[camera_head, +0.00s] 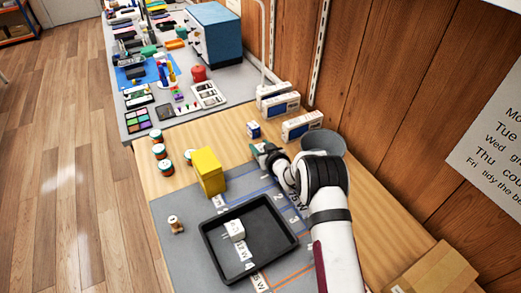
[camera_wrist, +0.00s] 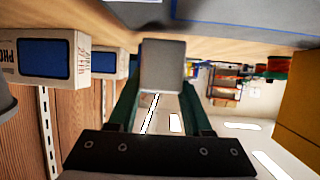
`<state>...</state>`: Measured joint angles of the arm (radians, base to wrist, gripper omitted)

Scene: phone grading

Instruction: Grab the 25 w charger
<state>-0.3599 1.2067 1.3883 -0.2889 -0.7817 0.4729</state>
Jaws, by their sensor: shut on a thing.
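My gripper (camera_head: 265,150) is above the wooden bench, beyond the black tray and to the right of the yellow box. In the wrist view its two green fingers (camera_wrist: 162,88) are shut on a pale grey block (camera_wrist: 163,62), which looks like a charger. No wattage mark can be read on it. A white block-shaped charger (camera_head: 236,230) lies in the black tray (camera_head: 205,243), beside a label that seems to read 12 W.
A yellow box (camera_head: 208,171) stands left of my gripper. Boxed phones (camera_head: 302,125) and a grey bin (camera_head: 323,142) stand by the wooden wall. Several small jars (camera_head: 159,151) line the left edge. A cardboard box (camera_head: 437,270) is at lower right.

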